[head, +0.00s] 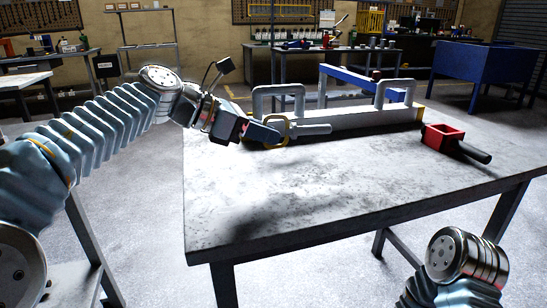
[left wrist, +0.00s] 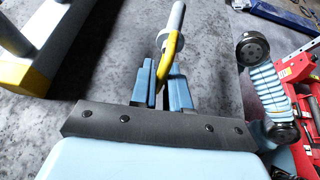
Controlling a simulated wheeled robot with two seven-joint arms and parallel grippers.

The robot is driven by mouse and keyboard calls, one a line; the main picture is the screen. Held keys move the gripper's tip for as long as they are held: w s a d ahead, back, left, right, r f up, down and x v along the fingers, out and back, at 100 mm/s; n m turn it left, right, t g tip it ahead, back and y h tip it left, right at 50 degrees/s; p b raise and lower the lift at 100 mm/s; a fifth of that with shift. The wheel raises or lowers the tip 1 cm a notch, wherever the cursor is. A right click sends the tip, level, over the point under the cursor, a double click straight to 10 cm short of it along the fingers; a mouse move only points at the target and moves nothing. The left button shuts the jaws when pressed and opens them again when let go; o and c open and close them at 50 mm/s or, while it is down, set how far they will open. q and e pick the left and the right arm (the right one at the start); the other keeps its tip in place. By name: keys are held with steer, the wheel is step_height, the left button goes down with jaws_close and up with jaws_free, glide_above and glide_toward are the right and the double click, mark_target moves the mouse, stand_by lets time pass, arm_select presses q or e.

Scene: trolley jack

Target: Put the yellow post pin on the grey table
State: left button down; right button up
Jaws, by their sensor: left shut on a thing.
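The yellow post pin has a yellow bent handle, a collar and a grey rod (head: 312,129). My left gripper (head: 268,132) is shut on its yellow handle, and the rod points right in the head view. In the left wrist view the yellow handle (left wrist: 168,58) is between the fingers (left wrist: 158,84), with the grey rod pointing away. The pin is over the far left part of the grey table (head: 330,185). I cannot tell whether it touches the top. My right gripper is not in view; only part of that arm shows at lower right.
A long white and yellow beam with grey handles (head: 345,119) lies along the table's back, close behind the pin. A red block with a black handle (head: 443,137) lies at the right. The table's middle and front are clear. A red machine (left wrist: 297,72) shows in the left wrist view.

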mark_target(273, 171)
arm_select(q)
steer(key=shift+w+d+f, duration=0.15)
steer(key=shift+d+f, duration=0.25)
steer(key=shift+f, duration=0.05)
steer(key=f, duration=0.1)
steer(key=f+b, duration=0.1)
steer(key=d+f, duration=0.1)
steer(key=f, duration=0.1)
steer(key=shift+w+f, duration=0.1)
steer(key=shift+w, duration=0.2)
steer(key=shift+f+b, duration=0.1)
steer(key=shift+b, duration=0.2)
steer(key=c, duration=1.1)
jaws_free()
steer(key=shift+a, duration=0.2)
steer(key=p+v, duration=0.1)
steer(key=v, duration=1)
steer(key=shift+s+a+r, duration=0.15)
steer(key=shift+a+r, duration=0.1)
steer(key=shift+a, duration=0.05)
